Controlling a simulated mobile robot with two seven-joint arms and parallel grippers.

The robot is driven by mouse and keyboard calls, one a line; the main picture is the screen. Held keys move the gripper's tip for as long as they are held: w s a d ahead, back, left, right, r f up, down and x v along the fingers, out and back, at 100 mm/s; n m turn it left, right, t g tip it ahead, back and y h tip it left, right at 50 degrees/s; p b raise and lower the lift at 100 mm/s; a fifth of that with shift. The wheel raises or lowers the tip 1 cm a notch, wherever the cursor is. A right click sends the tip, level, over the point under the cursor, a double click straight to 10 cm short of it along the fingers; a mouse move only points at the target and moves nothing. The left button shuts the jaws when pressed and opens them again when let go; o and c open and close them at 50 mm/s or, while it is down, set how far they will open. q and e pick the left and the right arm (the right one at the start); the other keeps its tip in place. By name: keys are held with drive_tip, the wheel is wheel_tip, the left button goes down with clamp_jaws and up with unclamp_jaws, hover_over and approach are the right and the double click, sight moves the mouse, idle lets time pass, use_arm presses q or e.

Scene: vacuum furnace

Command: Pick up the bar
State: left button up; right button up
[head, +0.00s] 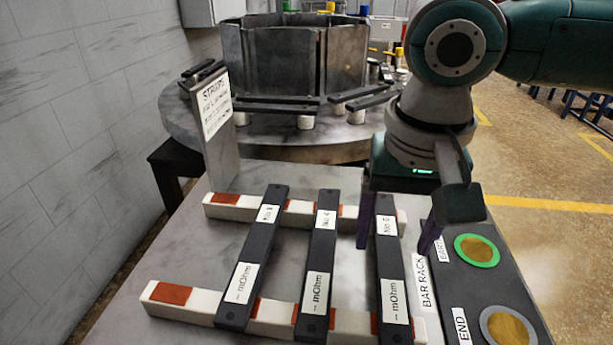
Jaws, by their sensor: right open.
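Three dark bars lie side by side across two pale rails with red-brown patches: a left bar (250,261), a middle bar (319,262) and a right bar (391,277). Each bar has a "No" label near its far end and an "mOhm" label nearer me. My right gripper (393,248) points down at the far part of the right bar, open, with one dark purple finger on each side of that bar. I cannot tell whether the fingers touch it or how low they reach. My left gripper is out of view.
The near rail (273,311) and far rail (236,207) stand on a grey table. A dark panel (470,290) with two ringed discs lies to the right. A sign (215,120) stands at the back left. A round furnace base (330,148) is behind.

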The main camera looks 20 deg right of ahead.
drive_tip(key=shift+f, duration=0.8)
clamp_jaws()
